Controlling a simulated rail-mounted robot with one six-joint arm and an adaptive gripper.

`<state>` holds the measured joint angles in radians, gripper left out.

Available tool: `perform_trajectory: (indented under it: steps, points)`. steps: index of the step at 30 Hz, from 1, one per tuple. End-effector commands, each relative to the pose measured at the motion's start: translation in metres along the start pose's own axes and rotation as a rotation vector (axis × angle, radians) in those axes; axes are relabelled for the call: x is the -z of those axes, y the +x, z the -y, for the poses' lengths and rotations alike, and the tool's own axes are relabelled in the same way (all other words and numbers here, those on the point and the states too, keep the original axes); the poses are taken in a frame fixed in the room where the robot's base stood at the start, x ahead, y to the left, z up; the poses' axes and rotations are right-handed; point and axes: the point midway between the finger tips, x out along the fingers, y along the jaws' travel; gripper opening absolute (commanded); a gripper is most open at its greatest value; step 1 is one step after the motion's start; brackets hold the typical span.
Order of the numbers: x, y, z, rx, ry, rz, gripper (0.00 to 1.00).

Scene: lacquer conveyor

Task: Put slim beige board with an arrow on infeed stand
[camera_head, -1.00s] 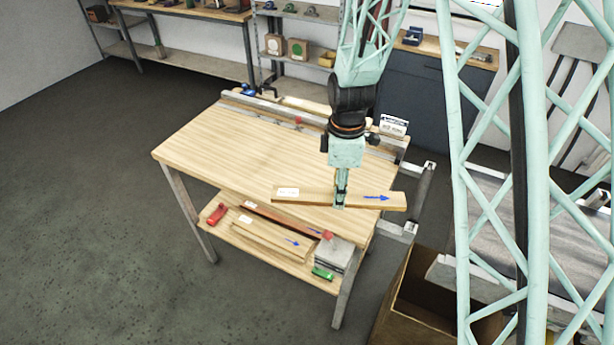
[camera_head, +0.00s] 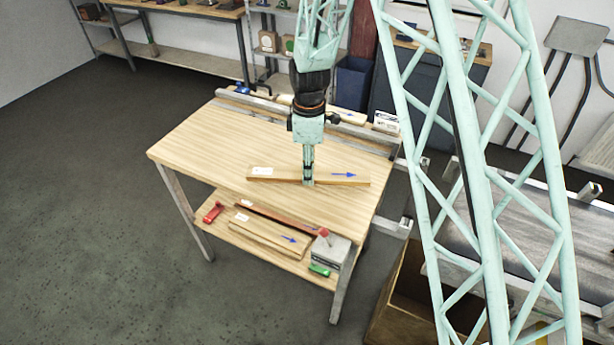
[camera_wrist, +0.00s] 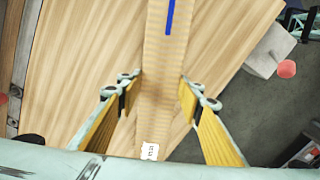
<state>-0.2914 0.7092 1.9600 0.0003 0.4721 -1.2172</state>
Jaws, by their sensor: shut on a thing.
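My gripper (camera_head: 308,181) is shut on a slim beige board (camera_head: 340,179) with a white label near its left end and a blue arrow near its right end. The board lies level over the wooden table top; whether it touches the top I cannot tell. The wrist view shows my gripper's fingers (camera_wrist: 160,85) on both long sides of the board (camera_wrist: 158,50), with the label near the bottom and part of the arrow at the top. A grey metal frame (camera_head: 398,227) juts out past the table's right edge; I cannot tell whether it is the infeed stand.
A metal fence (camera_head: 290,112) runs along the back of the table (camera_head: 215,150), with another arrowed board (camera_head: 345,113) behind it. The lower shelf holds more boards (camera_head: 265,238), a red item (camera_head: 213,212) and grey blocks (camera_head: 330,250). An open brown box (camera_head: 395,305) stands at the right.

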Motion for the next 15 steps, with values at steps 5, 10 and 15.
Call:
perform_trajectory:
  steps: [5,10,15]
  points:
    - [0.0,0.0,0.0,0.0,0.0,0.0,0.18]
    - [0.003,0.0,-0.004,0.0,0.0,0.0,0.18]
    - [0.006,0.011,-0.006,0.002,0.0,0.001,0.18]
